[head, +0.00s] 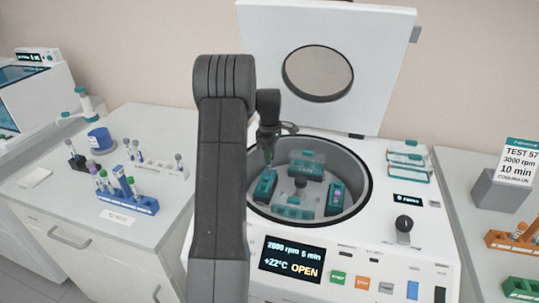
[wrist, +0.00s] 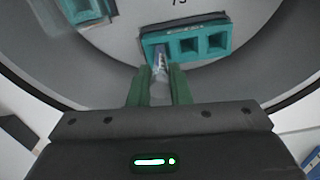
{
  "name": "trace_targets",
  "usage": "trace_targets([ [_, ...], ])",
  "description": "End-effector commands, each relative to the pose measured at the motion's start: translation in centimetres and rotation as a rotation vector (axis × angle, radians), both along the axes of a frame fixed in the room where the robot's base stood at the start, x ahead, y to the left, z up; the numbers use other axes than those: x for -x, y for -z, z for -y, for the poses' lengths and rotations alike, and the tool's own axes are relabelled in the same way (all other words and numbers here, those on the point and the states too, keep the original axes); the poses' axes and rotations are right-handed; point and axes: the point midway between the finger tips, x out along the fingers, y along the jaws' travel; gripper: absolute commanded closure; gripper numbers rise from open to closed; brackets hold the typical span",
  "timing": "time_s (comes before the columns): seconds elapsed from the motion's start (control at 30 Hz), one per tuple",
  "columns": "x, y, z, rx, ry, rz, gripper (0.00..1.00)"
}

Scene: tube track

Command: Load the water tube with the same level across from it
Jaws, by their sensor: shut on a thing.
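The open centrifuge (head: 374,190) has several teal buckets in its round bowl. My gripper (head: 268,160) reaches down over the left bucket (head: 262,187). In the wrist view its green fingers (wrist: 158,88) are shut on a pale tube (wrist: 160,66) with a blue-white label. The tube's far end meets the leftmost of three openings in a teal bucket (wrist: 186,42); how deep it sits I cannot tell. The right bucket (head: 337,198) in the bowl shows a purple-capped tube (head: 338,194). Liquid levels are too small to read.
The round-windowed lid (head: 390,50) stands raised behind the bowl. A blue rack (head: 142,203) with several tubes and a pale rack (head: 165,168) stand on the left bench. Spare teal buckets (head: 408,160) lie on the centrifuge top. Orange and green racks are at right.

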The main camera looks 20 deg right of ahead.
Motion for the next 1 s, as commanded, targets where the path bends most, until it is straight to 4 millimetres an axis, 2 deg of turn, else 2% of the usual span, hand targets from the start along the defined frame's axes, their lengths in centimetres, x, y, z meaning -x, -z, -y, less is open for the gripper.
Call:
trace_targets([
  [0.5, 0.0, 1.7, 0.0, 0.000, 0.000, -0.001, 1.00],
  [0.83, 0.0, 1.8, 0.0, -0.001, 0.000, -0.001, 1.00],
  [0.87, 0.0, 1.8, 0.0, 0.000, 0.000, 0.000, 0.81],
  [0.93, 0.0, 1.8, 0.0, 0.000, 0.000, 0.000, 0.67],
  [1.0, 0.0, 1.8, 0.0, 0.000, 0.000, 0.000, 0.57],
])
